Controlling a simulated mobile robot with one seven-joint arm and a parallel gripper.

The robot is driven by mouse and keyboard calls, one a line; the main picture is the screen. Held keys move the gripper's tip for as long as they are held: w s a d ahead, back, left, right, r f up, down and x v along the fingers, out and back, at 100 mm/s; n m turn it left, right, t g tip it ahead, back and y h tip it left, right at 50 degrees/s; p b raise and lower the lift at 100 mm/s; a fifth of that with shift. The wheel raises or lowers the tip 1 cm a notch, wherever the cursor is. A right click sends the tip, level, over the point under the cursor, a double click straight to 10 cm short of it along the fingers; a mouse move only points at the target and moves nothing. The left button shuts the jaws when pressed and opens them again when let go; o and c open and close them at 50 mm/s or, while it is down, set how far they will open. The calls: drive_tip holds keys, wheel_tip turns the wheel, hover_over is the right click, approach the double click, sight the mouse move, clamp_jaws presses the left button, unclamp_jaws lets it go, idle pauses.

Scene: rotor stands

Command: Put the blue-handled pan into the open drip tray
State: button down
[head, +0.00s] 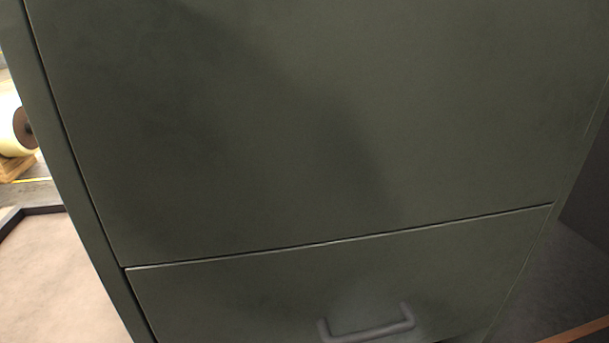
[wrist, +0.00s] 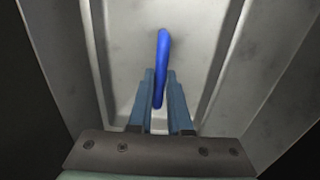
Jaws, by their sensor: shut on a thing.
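In the wrist view my gripper (wrist: 161,76) has its two blue-grey fingers closed around a bright blue handle (wrist: 162,50), the handle of the pan. The handle stands out past the fingertips and shows again low between the fingers. Behind it a worn grey metal surface with sloping sides (wrist: 205,35) fills the middle of the view. I cannot tell whether this is the pan's own body or the drip tray. The head view shows neither my gripper, the pan nor the tray.
In the head view a dark green-grey cabinet (head: 330,130) fills most of the picture close up. Its lower drawer has a bar handle (head: 366,330). At the left are pale floor and a large roll (head: 12,128) on a wooden pallet. Dark areas flank the metal in the wrist view.

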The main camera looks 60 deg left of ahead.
drive_tip(key=shift+r+p, duration=2.8)
drive_tip(key=shift+r, duration=0.15)
drive_tip(key=shift+r, duration=0.1)
